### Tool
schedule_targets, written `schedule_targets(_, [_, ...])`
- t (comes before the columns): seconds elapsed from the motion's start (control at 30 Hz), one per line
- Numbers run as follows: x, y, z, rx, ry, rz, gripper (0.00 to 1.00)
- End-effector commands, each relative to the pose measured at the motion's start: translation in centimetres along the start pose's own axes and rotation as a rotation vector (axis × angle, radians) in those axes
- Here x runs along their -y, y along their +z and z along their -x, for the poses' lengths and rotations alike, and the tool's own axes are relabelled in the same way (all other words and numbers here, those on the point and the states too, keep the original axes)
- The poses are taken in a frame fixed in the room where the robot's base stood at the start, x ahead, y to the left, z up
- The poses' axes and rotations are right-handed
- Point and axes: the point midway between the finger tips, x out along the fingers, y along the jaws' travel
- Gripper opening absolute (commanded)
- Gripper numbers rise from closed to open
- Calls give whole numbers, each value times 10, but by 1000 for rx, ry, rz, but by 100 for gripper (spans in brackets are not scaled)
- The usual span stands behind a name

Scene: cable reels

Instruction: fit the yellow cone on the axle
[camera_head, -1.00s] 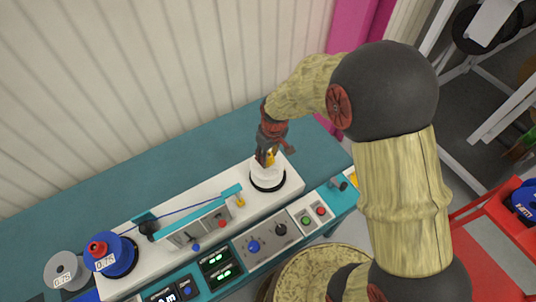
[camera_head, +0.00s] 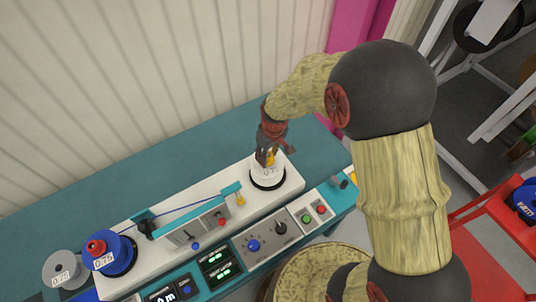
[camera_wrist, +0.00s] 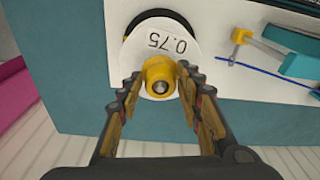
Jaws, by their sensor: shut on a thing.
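The yellow cone (camera_wrist: 160,68) is between my gripper's fingers, and a bit of it shows in the head view (camera_head: 271,159). My gripper (camera_head: 266,160) is shut on it from above. The grey metal tip of the axle (camera_wrist: 161,88) shows in the middle of the cone, so the cone is around the axle. The cone is at the centre of a white reel (camera_wrist: 140,48) marked 0.75. The reel stands on a black round base at the right end of the white machine top (camera_head: 291,185). How far down the cone sits is hard to tell.
A blue reel (camera_head: 122,262) with a red cone (camera_head: 96,247) stands at the machine's left end, beside a grey reel (camera_head: 62,270). A teal guide (camera_head: 190,211) with blue cable lies between. The teal bench (camera_head: 200,150) behind is clear. A red chair (camera_head: 490,225) is at right.

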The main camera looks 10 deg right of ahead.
Motion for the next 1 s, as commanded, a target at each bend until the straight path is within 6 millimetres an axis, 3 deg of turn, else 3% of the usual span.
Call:
schedule_targets(0.47, [0, 1, -6, 0, 0, 0, 11])
schedule_targets(0.5, [0, 1, -6, 0, 0, 0, 38])
schedule_targets(0.83, [0, 1, -6, 0, 0, 0, 57])
schedule_targets(1.0, [0, 1, -6, 0, 0, 0, 57])
